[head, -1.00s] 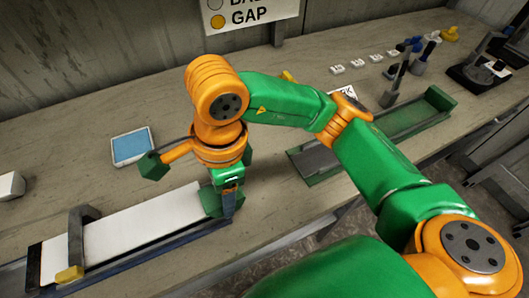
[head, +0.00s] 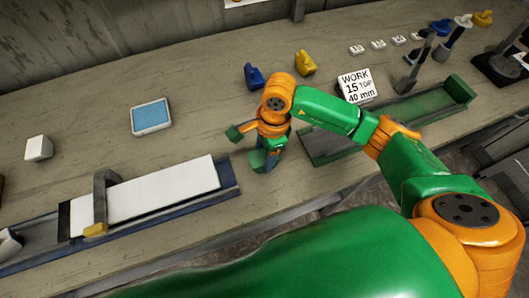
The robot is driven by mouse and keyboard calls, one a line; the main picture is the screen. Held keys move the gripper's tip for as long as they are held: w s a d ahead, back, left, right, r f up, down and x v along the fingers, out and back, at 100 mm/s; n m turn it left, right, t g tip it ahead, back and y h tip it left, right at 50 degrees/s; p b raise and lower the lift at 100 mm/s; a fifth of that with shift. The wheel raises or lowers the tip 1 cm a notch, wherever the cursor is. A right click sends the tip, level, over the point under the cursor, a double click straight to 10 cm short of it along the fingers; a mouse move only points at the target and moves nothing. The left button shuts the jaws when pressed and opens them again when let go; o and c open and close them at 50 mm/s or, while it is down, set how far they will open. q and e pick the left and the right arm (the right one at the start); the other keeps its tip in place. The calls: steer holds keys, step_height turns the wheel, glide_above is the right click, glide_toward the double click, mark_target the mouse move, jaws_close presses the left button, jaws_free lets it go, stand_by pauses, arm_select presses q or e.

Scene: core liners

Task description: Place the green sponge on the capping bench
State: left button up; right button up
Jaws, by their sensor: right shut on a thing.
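The green sponge (head: 256,162) is a small dark green block at the tip of my right gripper (head: 268,162). The right gripper points down and is shut on the sponge, partly hiding it. Both are over the wooden capping bench (head: 180,80), just right of the end of the blue-edged channel. I cannot tell whether the sponge touches the bench top. My left gripper is not in view.
A white core liner (head: 160,193) lies in the channel at left, under a grey bracket. A blue-topped pad (head: 151,117), a white block (head: 39,148), blue (head: 254,77) and yellow (head: 305,64) pieces, a WORK sign (head: 356,86) and a green channel (head: 425,104) stand around.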

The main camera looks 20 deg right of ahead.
steer(key=o, duration=1.2)
steer(key=shift+r, duration=0.4)
step_height(320, 180, up, 11)
steer(key=d+b, duration=0.1)
steer(key=shift+d+r+b, duration=0.2)
steer(key=shift+d+b, duration=0.05)
steer(key=shift+b, duration=0.15)
steer(key=shift+r, duration=0.1)
